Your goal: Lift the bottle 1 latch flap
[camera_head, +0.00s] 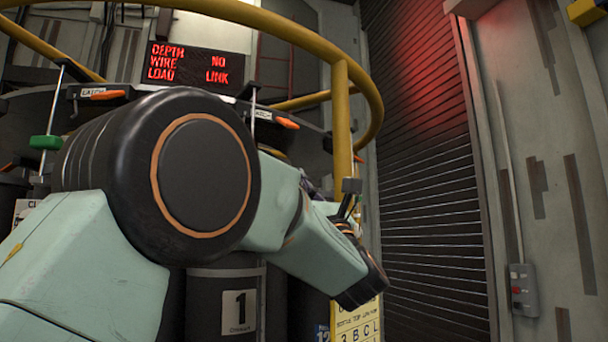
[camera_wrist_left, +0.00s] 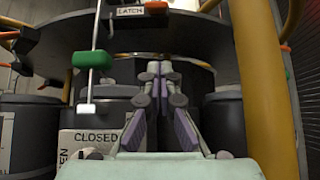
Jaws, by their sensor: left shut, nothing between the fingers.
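Bottle 1 (camera_head: 225,300) is a dark upright cylinder with a white "1" label, low in the head view and partly hidden by my left arm. Above it a black latch (camera_head: 262,115) with an orange tab hangs at the dark ring. What looks like the same latch shows top left in the left wrist view (camera_wrist_left: 130,12). I cannot make out a separate flap. My left gripper (camera_wrist_left: 160,68) is shut and empty, below and right of that latch, its fingers pointing toward a dark opening under the ring. In the head view my arm mostly hides it.
A yellow post (camera_wrist_left: 262,90) stands close right of my left gripper. A green block (camera_wrist_left: 92,60) on a thin rod hangs at its left, above a "CLOSED" sign (camera_wrist_left: 95,138). Another latch (camera_head: 95,93) is farther left. A shutter (camera_head: 425,170) closes the right side.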

